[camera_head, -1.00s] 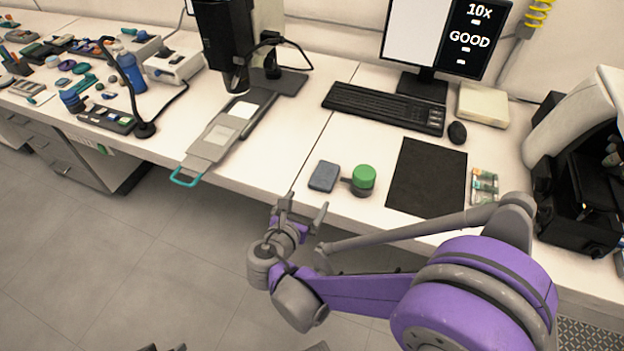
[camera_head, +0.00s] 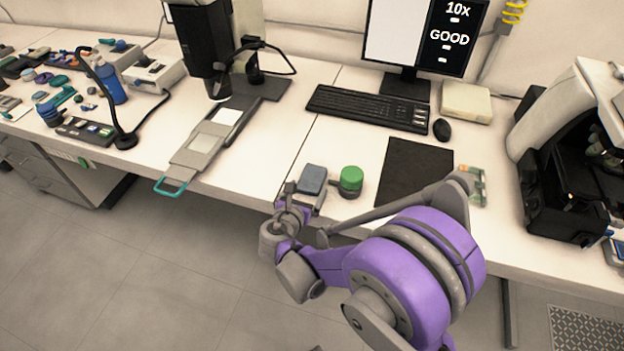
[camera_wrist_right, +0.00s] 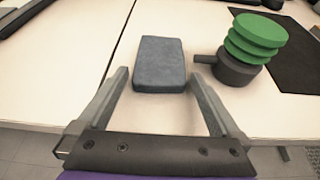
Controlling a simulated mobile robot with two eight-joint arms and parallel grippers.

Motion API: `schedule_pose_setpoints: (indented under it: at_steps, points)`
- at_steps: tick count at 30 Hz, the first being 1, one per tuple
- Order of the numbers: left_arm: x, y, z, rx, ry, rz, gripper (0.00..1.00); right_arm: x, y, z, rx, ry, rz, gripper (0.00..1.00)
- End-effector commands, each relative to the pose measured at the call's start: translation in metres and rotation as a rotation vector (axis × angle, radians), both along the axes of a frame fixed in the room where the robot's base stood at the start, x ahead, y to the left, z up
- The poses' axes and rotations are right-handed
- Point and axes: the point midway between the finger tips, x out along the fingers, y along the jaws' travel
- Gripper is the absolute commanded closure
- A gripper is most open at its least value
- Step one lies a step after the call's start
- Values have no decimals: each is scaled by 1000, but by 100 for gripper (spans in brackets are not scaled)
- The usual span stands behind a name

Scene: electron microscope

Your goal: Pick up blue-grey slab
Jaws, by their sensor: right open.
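The blue-grey slab (camera_head: 313,179) lies flat on the white table near its front edge. In the right wrist view the slab (camera_wrist_right: 160,64) sits ahead of my right gripper, centred between the fingers. My right gripper (camera_head: 305,193) is open and empty at the table's front edge, just short of the slab. Its two fingers also show in the right wrist view (camera_wrist_right: 158,98), spread wider than the slab. I cannot tell whether the fingertips reach the slab's near end. My left gripper is not in view.
A green-topped object with a dark base and short handle (camera_head: 350,181) stands close to the slab's right. A black mat (camera_head: 408,170) lies further right. A keyboard (camera_head: 368,108) and mouse (camera_head: 441,129) are behind. A sliding plate with a teal handle (camera_head: 170,187) is left; table between is clear.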

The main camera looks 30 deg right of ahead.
Motion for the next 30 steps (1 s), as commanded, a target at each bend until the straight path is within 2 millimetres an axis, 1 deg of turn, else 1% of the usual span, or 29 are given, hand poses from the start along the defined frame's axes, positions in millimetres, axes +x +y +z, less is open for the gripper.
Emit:
schedule_pose_setpoints:
  at_steps: [1, 2, 3, 8, 9, 11, 15, 17, 23, 25, 28, 30]
  points:
    - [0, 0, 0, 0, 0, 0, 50, 0, 0, 0, 0, 0, 0, 4]
    - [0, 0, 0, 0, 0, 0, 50, 0, 0, 0, 0, 0, 0, 9]
    - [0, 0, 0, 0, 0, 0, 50, 0, 0, 0, 0, 0, 0, 16]
    - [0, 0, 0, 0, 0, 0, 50, 0, 0, 0, 0, 0, 0, 45]
    - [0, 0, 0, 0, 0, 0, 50, 0, 0, 0, 0, 0, 0, 52]
    - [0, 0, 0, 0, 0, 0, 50, 0, 0, 0, 1, -1, 0, 63]
    - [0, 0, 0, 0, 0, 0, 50, 0, 0, 0, 1, -1, 0, 88]
    - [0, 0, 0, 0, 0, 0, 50, 0, 0, 0, 1, -1, 0, 98]
    - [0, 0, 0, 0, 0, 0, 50, 0, 0, 1, 0, 0, 0, 98]
    - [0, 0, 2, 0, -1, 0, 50, 0, 0, 5, -1, -1, 0, 98]
    - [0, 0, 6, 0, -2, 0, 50, 0, 0, 17, -1, -1, 0, 98]
    - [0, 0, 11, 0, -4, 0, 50, -1, 0, 31, -1, -1, 0, 98]
